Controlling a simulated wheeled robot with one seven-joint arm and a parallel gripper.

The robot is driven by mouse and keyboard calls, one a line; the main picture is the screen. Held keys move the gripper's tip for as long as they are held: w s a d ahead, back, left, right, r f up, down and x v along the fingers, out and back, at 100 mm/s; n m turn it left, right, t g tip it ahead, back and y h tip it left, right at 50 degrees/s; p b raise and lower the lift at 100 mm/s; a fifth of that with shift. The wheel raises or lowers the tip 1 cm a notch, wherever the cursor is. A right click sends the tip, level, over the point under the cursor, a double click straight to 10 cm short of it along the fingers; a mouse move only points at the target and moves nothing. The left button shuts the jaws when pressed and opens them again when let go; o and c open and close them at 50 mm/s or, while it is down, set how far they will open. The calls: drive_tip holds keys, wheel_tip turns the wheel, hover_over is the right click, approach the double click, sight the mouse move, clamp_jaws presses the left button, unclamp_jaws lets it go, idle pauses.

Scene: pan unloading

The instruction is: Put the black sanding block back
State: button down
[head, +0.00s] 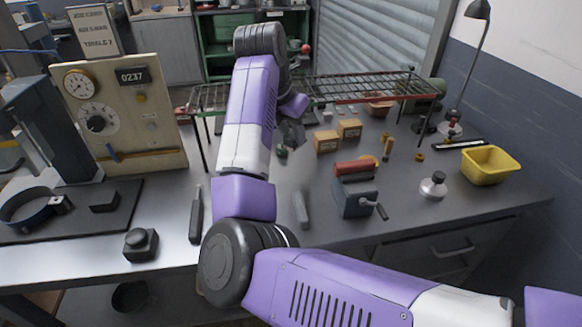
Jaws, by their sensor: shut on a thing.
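My gripper (291,133) is small and dark in the head view, hanging below my purple wrist near the front of the wire rack. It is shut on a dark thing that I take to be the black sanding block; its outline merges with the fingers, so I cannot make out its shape. The wire rack (365,88) stands on legs along the back of the workbench (330,215). A flat black block (105,200) lies on the dark mat at left, and a black knobbed piece (141,243) sits near the front edge.
A grey box with a red roller and crank (355,195), small cardboard boxes (327,142), a yellow bin (488,164) and a lamp (466,70) stand at right. A dial panel (120,115) stands at left. The bench around the black-handled tool (196,215) is mostly clear.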

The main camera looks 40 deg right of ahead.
wheel_tip(320, 180, down, 11)
drive_tip(key=shift+f+p, duration=0.2)
drive_tip(key=shift+p, duration=0.2)
drive_tip(key=shift+f, duration=0.15)
drive_tip(key=c, duration=1.1)
unclamp_jaws()
drive_tip(key=shift+o, duration=0.2)
drive_tip(key=b+v, duration=0.1)
drive_tip(key=v, duration=1.1)
